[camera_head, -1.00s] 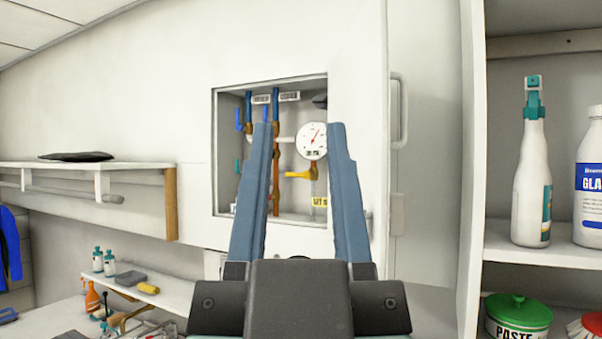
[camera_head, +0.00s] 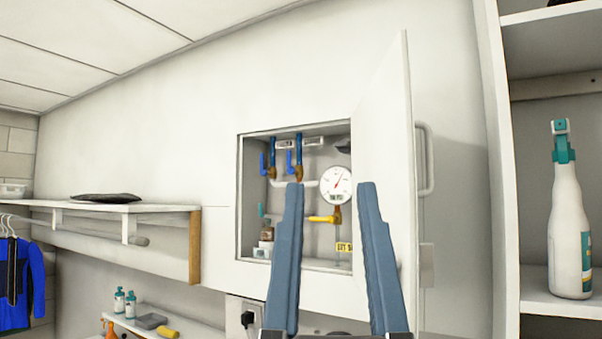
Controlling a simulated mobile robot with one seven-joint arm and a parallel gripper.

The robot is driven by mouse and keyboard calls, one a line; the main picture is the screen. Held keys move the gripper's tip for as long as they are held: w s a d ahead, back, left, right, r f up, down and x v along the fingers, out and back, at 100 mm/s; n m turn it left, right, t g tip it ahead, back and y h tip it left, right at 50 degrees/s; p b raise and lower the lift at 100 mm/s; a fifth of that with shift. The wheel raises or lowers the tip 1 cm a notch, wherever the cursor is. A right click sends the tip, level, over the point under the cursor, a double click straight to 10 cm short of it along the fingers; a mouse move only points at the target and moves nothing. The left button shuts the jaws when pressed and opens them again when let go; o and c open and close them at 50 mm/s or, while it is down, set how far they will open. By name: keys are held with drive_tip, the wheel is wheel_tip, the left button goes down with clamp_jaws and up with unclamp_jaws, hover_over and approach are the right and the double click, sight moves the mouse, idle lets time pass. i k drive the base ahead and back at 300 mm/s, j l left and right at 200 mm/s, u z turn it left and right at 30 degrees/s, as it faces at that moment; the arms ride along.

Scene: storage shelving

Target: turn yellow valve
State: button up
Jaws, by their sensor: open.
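The yellow valve (camera_head: 323,219) is a small lever handle on a pipe below a white round gauge (camera_head: 337,184), inside a recessed wall cabinet (camera_head: 243,190). It lies roughly level, its free end to the left. My gripper (camera_head: 330,187) is open and empty, pointing up toward the cabinet. In the picture its two blue fingers stand on either side of the valve and gauge. The left finger covers part of the pipes. I cannot tell how far the fingertips are from the valve.
Blue valve handles (camera_head: 263,165) are on pipes left of the gauge. The cabinet door (camera_head: 385,165) is open on the right. A shelf with a spray bottle (camera_head: 568,225) stands far right.

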sight(330, 219)
drive_tip(key=i+j, duration=0.2)
drive_tip(key=j, duration=0.3)
drive_tip(key=i+j+z, duration=0.15)
drive_tip(key=j, duration=0.35)
drive_tip(key=i+j, duration=0.3)
drive_tip(key=j, duration=0.25)
drive_tip(key=i+j+z, duration=0.15)
drive_tip(key=j, duration=0.35)
drive_tip(key=i+j, duration=0.2)
drive_tip(key=j, duration=0.35)
drive_tip(key=i+j+z, duration=0.15)
drive_tip(key=j, duration=0.4)
drive_tip(key=i+j, duration=0.15)
drive_tip(key=j, duration=0.4)
drive_tip(key=i+j+z, duration=0.15)
drive_tip(key=j, duration=0.45)
drive_tip(key=i+l, duration=0.15)
drive_tip(key=i, duration=0.85)
drive_tip(key=z, duration=0.05)
